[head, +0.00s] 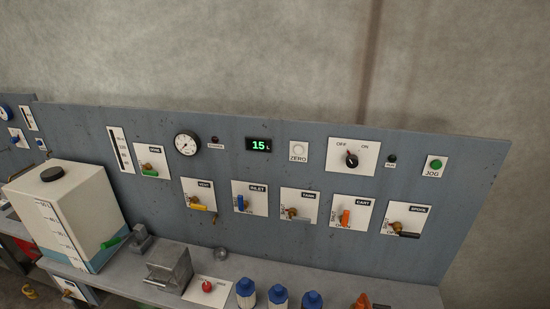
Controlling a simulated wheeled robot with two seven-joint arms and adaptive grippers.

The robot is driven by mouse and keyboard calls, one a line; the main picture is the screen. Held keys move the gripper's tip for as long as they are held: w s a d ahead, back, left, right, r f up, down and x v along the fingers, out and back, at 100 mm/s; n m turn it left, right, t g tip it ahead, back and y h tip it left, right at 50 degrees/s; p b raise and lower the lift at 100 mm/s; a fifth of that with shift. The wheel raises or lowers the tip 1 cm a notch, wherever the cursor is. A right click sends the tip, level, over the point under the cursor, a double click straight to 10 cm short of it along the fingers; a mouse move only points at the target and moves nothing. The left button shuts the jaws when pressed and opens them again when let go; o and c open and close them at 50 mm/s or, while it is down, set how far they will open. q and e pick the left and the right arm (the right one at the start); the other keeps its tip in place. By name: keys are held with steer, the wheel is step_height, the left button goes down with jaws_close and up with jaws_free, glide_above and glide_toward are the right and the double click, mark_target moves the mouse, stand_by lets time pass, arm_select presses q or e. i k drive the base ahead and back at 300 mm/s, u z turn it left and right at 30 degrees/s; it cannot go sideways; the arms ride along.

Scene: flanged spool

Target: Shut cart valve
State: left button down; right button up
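The cart valve (346,217) has an orange handle and sits on a white plate labelled CART in the lower row of the grey-blue panel. Its handle stands roughly upright in the picture; the small plate markings beside it are too small to read surely. Neither of my grippers shows in the head view, and nothing is seen touching the valve.
Beside it are the tank valve (291,212) and the black-handled spool valve (402,232). Above are a rotary switch (352,160) and a display (258,144) reading 15. Blue-capped bottles (279,295) and a red button (207,286) stand on the bench below.

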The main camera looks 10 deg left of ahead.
mark_target(344, 219)
steer(key=k, duration=1.3)
steer(key=u, duration=0.8)
steer(key=i, duration=1.55)
steer(key=z, duration=0.4)
